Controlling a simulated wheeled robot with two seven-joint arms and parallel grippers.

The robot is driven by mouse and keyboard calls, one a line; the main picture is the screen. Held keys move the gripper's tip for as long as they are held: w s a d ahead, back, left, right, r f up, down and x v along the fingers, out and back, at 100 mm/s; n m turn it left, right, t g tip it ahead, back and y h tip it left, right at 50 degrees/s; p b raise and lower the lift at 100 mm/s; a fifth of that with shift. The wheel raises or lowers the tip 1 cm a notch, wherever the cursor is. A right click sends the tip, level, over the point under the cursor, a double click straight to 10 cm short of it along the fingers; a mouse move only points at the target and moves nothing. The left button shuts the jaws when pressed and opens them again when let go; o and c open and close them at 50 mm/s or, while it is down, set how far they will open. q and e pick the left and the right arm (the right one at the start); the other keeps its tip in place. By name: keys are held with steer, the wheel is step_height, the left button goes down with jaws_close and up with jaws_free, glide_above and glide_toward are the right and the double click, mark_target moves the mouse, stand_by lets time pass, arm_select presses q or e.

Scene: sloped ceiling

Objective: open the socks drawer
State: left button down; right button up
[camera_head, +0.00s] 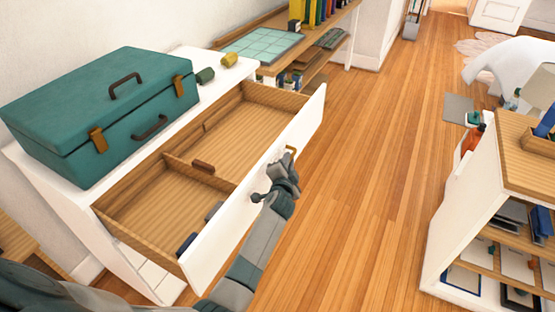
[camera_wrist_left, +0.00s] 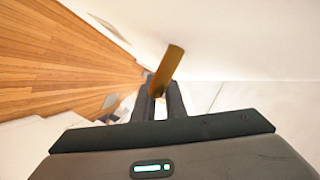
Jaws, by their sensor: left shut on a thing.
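The drawer (camera_head: 262,170) with a white front and wooden inside stands pulled well out of the white dresser (camera_head: 200,62). Small dark rolled items (camera_head: 213,211) and a brown one (camera_head: 203,166) lie inside; I cannot tell for sure that they are socks. My left gripper (camera_head: 287,160) is at the outer face of the drawer front, shut on its brass handle (camera_head: 291,149). The left wrist view shows the handle (camera_wrist_left: 168,72) at the fingertips of the left gripper (camera_wrist_left: 164,95). My right gripper is not in view.
A teal case (camera_head: 100,105) and green (camera_head: 205,75) and yellow (camera_head: 230,59) rolls sit on the dresser top. A shelf unit (camera_head: 520,165) stands at the right. The wooden floor (camera_head: 370,190) between is clear. A low shelf (camera_head: 300,45) stands beyond the dresser.

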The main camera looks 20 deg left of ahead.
arm_select(q)
steer(key=d, duration=0.2)
steer(key=shift+s+d+f, duration=0.1)
steer(key=shift+d, duration=0.25)
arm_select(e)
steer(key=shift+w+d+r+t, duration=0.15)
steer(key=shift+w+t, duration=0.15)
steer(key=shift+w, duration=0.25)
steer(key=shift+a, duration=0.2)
